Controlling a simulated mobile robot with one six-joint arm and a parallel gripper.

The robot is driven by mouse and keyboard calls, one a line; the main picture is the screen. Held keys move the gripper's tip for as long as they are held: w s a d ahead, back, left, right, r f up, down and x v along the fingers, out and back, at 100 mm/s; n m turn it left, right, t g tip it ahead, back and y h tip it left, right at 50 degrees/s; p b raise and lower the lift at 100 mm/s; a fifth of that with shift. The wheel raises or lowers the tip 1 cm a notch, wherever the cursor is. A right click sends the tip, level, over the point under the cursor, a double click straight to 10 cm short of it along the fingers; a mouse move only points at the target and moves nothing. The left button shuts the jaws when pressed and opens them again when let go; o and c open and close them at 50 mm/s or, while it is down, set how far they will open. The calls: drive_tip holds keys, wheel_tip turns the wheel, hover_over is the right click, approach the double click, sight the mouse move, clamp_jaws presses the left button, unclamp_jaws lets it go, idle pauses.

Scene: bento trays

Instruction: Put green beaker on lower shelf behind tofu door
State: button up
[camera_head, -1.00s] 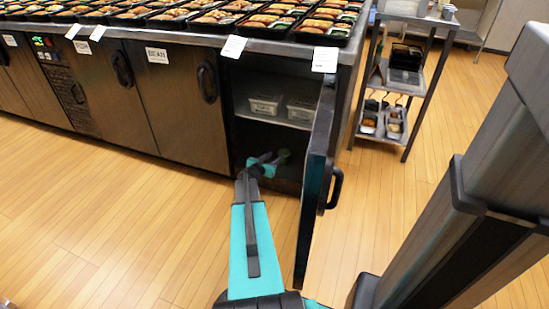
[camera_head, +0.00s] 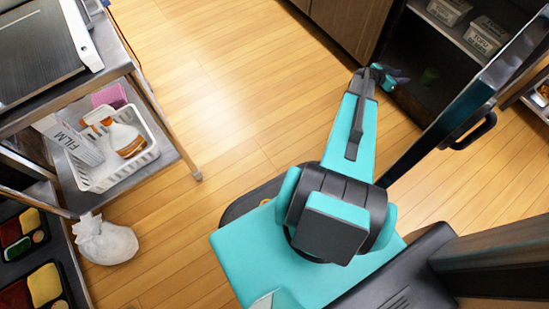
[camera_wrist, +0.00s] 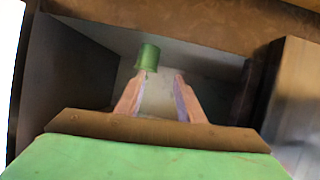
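The green beaker (camera_head: 429,75) stands in the dark lower space of the open cabinet, dim in the head view. In the wrist view the green beaker (camera_wrist: 148,57) is upright, just beyond the fingertips and nearer the left finger. My gripper (camera_head: 396,80) reaches into the cabinet to the left of the beaker. In the wrist view my gripper (camera_wrist: 153,88) has its fingers apart with nothing between them. The open cabinet door (camera_head: 462,98) stands to the right of my arm. Contact between beaker and shelf is too dim to see clearly.
White labelled tubs (camera_head: 487,36) sit on the shelf (camera_head: 455,38) above the beaker. A cart at left holds a white basket (camera_head: 97,178) with a spray bottle (camera_head: 124,138). A white bag (camera_head: 106,240) lies on the floor. The floor between cart and cabinet is clear.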

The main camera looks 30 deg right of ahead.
drive_tip(key=w+a+f+n+y, duration=0.2)
drive_tip(key=w+a+f, duration=0.15)
drive_tip(key=a, duration=0.65)
drive_tip(key=w+a+f+n+y, duration=0.1)
drive_tip(key=w+a+f+n, duration=0.1)
drive_tip(key=a+f, duration=0.5)
drive_tip(key=s+a+f+n+y, duration=0.1)
drive_tip(key=a+f+n+y, duration=0.1)
drive_tip(key=a, duration=1)
drive_tip(key=s+a+f+n+g+y, duration=0.1)
drive_tip(key=s+a+f+n+y, duration=0.1)
drive_tip(key=a, duration=1.1)
drive_tip(key=s+a+f+n+y, duration=0.2)
drive_tip(key=a+n+y, duration=0.1)
drive_tip(key=a, duration=0.9)
drive_tip(key=shift+s+a+f+n+g, duration=0.1)
drive_tip(key=shift+s+a+n+g, duration=0.15)
drive_tip(key=shift+n, duration=0.45)
drive_tip(key=s+a+n+y, duration=0.1)
drive_tip(key=s+a, duration=0.2)
drive_tip(key=a, duration=0.2)
drive_tip(key=s+a+n+g+y, duration=0.1)
drive_tip(key=s+a+n, duration=0.1)
drive_tip(key=a, duration=0.4)
drive_tip(key=s+a+n+g+y, duration=0.1)
drive_tip(key=s+a+n, duration=0.1)
drive_tip(key=a, duration=0.4)
drive_tip(key=shift+s+a+y, duration=0.15)
drive_tip(key=shift+s+y, duration=0.15)
drive_tip(key=shift+s, duration=0.6)
